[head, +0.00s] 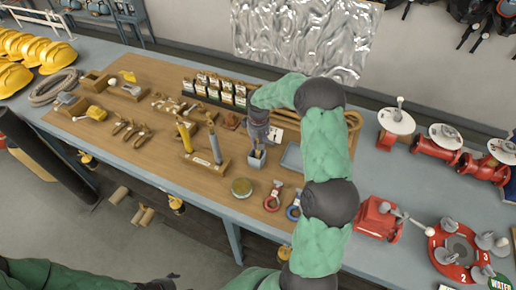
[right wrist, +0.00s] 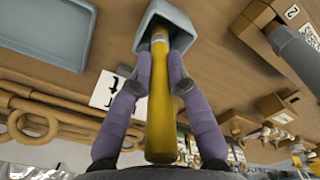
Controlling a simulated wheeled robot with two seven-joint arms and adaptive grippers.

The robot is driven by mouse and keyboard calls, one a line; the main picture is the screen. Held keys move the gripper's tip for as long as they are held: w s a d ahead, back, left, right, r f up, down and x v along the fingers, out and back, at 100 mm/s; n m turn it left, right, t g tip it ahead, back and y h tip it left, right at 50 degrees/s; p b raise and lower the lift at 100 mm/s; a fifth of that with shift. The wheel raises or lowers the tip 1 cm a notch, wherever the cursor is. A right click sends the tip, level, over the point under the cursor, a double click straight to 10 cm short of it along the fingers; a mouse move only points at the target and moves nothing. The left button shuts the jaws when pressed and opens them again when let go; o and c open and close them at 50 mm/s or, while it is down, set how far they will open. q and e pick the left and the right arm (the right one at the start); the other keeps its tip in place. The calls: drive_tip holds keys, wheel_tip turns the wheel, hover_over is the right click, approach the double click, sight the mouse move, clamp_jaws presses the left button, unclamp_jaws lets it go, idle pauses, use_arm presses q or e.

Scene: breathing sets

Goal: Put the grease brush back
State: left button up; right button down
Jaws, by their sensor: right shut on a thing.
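The grease brush has a yellow handle (right wrist: 161,110) in the right wrist view. Its lower end is inside a small grey square cup (right wrist: 178,14), which also shows on the wooden board in the head view (head: 254,163). My right gripper (head: 258,147) is above the cup, with its purple-grey fingers (right wrist: 160,68) closed on either side of the handle. The brush's bristles are hidden in the cup. I cannot tell whether the brush rests on the cup's bottom.
A grey tray (head: 291,157) lies right of the cup, a round tin (head: 242,187) in front. A wooden stand with grey and yellow cylinders (head: 214,148) is to the left. Small bottles (head: 214,87) stand behind. Red and blue shackles (head: 273,196) lie in front right.

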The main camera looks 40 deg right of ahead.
sight(258, 152)
wheel_tip(258, 152, down, 2)
drive_tip(key=shift+a+f, duration=0.1)
drive_tip(key=shift+f, duration=0.45)
drive_tip(key=shift+f, duration=0.15)
drive_tip(key=c, duration=1.2)
unclamp_jaws()
